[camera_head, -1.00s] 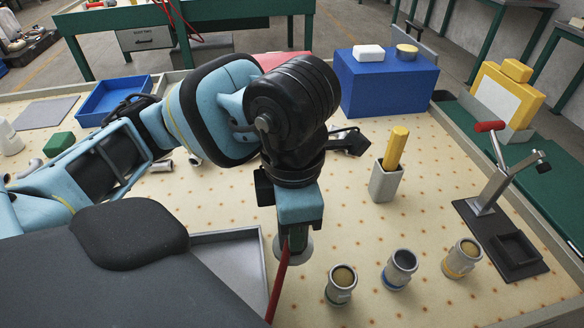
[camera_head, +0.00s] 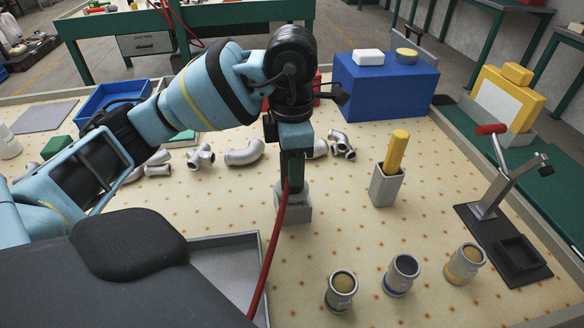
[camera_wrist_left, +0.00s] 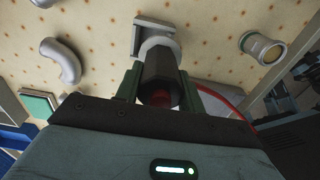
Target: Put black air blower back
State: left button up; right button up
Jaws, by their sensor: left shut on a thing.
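My left gripper (camera_head: 292,168) points down in the middle of the table, with its green fingers shut on the black air blower. In the left wrist view, the blower (camera_wrist_left: 161,72) is a dark cylinder between the fingers of the gripper (camera_wrist_left: 160,92). Its far end lines up with a pale round collar and a grey square holder (camera_wrist_left: 143,24). In the head view, the holder (camera_head: 297,211) stands directly below the fingers, which hide most of the blower. I cannot tell how deep the blower sits in it. A red hose (camera_head: 268,262) hangs from the gripper area. My right gripper is out of view.
Several grey pipe fittings (camera_head: 245,153) lie behind the gripper. A grey holder with a yellow tool (camera_head: 397,150) stands to the right. Several short cylinders (camera_head: 341,290) stand at the front right. A blue block (camera_head: 385,88) is behind. Table between holders is clear.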

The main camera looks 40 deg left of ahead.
pick_arm(q)
jog(key=shift+w+a, duration=0.1)
jog(key=shift+w, duration=0.05)
jog(key=f, duration=0.2)
jog(key=w+a+f, duration=0.1)
jog(key=shift+f, duration=0.15)
jog(key=shift+f, duration=0.15)
jog(key=o, duration=1)
jog(key=r, duration=0.5)
jog(key=d+r+p, duration=0.1)
jog(key=r, duration=0.1)
jog(key=shift+s+r, duration=0.15)
jog(key=shift+r, duration=0.25)
